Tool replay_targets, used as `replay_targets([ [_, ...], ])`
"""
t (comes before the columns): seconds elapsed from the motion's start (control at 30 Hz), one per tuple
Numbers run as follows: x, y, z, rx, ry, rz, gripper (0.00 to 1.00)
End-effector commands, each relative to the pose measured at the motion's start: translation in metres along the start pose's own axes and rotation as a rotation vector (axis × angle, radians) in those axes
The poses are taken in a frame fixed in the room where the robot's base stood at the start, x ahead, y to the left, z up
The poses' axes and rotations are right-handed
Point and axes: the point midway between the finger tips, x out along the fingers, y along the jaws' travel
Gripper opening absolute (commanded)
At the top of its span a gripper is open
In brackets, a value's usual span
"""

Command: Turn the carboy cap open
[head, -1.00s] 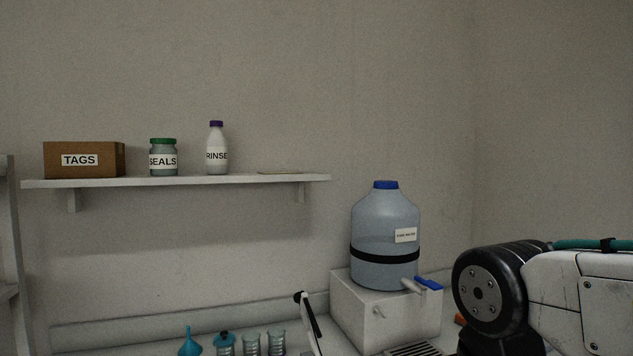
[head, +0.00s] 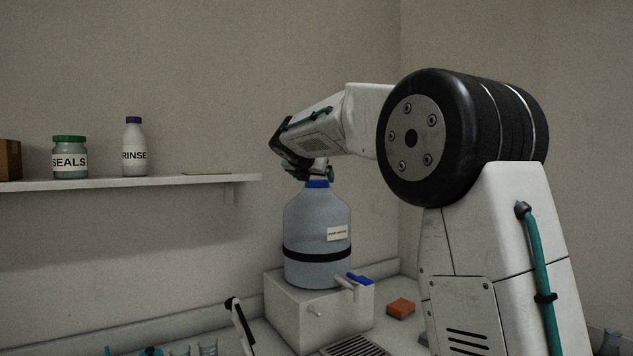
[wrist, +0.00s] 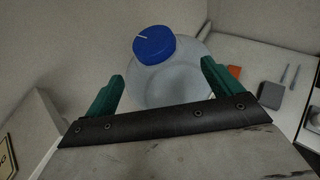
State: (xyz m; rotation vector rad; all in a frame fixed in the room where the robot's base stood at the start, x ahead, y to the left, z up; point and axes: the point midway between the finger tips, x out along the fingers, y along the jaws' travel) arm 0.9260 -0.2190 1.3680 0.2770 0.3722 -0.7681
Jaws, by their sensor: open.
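The carboy (head: 317,220) is a translucent bluish bottle with a black band and a white label. It stands upright on a white block. Its blue cap (head: 317,184) is on the neck; in the wrist view the cap (wrist: 155,45) shows a white mark on top. My gripper (head: 318,172) is above the cap in the head view. In the wrist view my gripper (wrist: 163,75) is open, its two green fingers apart, and the cap lies ahead of the fingertips, not between them. The head view hides part of the fingers.
The white block (head: 290,303) stands on the bench, and the carboy's blue-handled tap (head: 358,279) juts to the right. An orange block (head: 400,308) lies right of it. A shelf (head: 120,186) at left holds a SEALS jar (head: 69,160) and a RINSE bottle (head: 134,150).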

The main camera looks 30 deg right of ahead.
Motion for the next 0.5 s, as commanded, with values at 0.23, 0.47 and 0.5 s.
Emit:
replay_targets([
  [0.23,0.029,0.010,0.014,-0.126,-0.045,0.005,0.91],
  [0.47,0.066,0.009,0.016,-0.123,-0.044,0.003,0.91],
  [0.5,0.072,0.009,0.016,-0.123,-0.044,0.003,0.91],
])
